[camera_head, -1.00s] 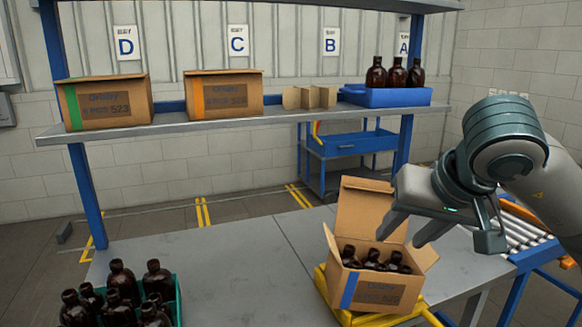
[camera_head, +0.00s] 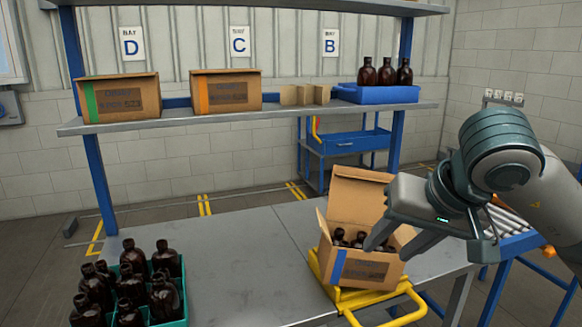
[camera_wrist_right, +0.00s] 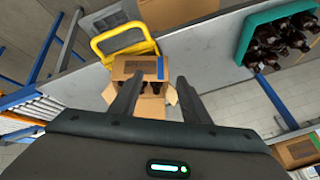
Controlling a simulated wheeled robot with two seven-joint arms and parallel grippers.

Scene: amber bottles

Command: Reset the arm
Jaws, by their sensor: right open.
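My right gripper (camera_head: 400,240) is open and empty. In the head view its fingers hang in front of the right side of an open cardboard box (camera_head: 365,268) with dark amber bottles (camera_head: 350,240) inside. The box has a blue stripe and stands on a yellow frame (camera_head: 350,298) on the grey table. In the right wrist view the box (camera_wrist_right: 140,68) shows beyond and between the two spread fingers (camera_wrist_right: 155,98). My left gripper is not in view.
A green crate (camera_head: 182,322) of amber bottles stands at the table's front left. A shelf (camera_head: 270,116) above holds two cardboard boxes, dividers and a blue tray (camera_head: 376,95) with three bottles. A roller conveyor (camera_head: 515,228) is at the right. The table's middle is clear.

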